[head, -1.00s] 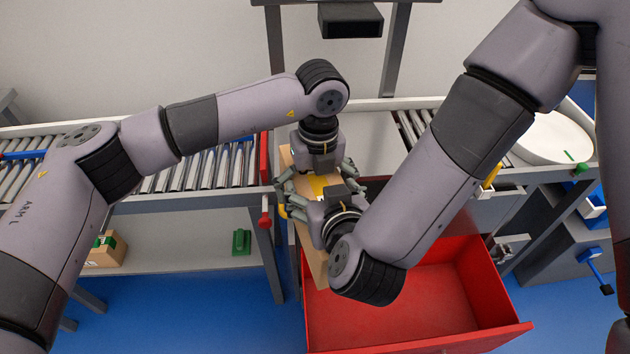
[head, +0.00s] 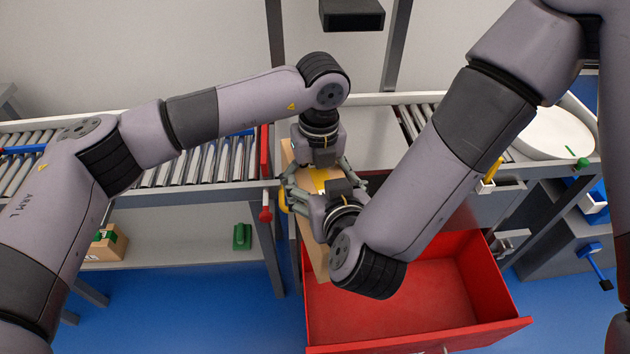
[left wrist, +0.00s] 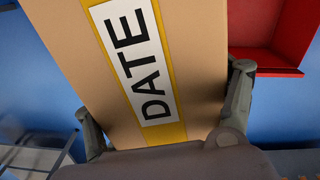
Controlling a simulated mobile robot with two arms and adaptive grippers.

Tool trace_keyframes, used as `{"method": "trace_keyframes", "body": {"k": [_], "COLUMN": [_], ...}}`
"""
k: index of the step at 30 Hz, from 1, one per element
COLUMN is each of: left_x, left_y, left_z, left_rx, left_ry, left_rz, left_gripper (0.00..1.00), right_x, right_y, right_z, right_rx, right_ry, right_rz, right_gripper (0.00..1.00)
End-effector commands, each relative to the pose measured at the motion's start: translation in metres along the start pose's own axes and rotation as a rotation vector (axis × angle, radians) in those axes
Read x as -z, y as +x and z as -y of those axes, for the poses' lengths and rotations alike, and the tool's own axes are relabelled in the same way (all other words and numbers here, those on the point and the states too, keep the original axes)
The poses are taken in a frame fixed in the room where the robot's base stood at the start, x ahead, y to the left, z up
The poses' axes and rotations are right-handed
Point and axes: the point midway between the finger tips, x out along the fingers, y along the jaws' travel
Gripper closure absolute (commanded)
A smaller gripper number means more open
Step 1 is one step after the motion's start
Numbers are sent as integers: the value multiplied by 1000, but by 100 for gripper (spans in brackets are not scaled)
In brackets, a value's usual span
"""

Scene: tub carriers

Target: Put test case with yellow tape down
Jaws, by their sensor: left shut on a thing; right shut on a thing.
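The test case with yellow tape is a long tan box (head: 318,262). It lies slantwise beneath both hands in the head view, over the left edge of the red tub. In the left wrist view the tan case (left wrist: 70,40) carries yellow tape and a white label reading DATE. My left gripper (head: 318,178) is shut on the case, with a finger along each side; its fingers also show in the left wrist view (left wrist: 165,110). My right gripper (head: 312,200) is shut on the case, nearer the camera. The hands hide the case's middle. I cannot tell whether its underside touches anything.
The open red tub (head: 420,300) has a bare floor. A roller conveyor (head: 200,165) with a red end stop (head: 265,150) lies left. A white round dish (head: 545,135) stands right. A shelf (head: 180,225) below holds a small carton (head: 108,248) and a green block (head: 242,236).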

Motion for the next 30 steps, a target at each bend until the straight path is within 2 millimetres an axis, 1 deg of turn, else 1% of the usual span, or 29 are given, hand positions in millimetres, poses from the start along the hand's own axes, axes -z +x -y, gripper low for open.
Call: {"method": "trace_keyframes", "body": {"k": [1, 10, 11, 12, 21, 30], "left_x": [0, 1, 1, 1, 0, 0], "left_y": [0, 0, -1, -1, -1, -1], "left_z": [1, 2, 2, 2, 1, 1], "left_rx": [4, 5, 7, 7, 5, 4], "left_ry": [1, 1, 1, 1, 1, 1], "left_rz": [0, 0, 0, 0, 0, 1], "left_gripper": [60, 80, 80, 82, 83, 83], "right_x": [3, 4, 4, 4, 2, 1], "right_y": [-1, -1, -1, -1, -1, -1], "right_z": [4, 4, 4, 4, 3, 2], "right_rx": [10, 13, 13, 13, 8, 5], "right_ry": [1, 1, 1, 0, 0, 0], "right_rz": [-9, -10, -10, -10, -5, -3], "right_gripper": [85, 85, 22, 19, 0, 0]}}
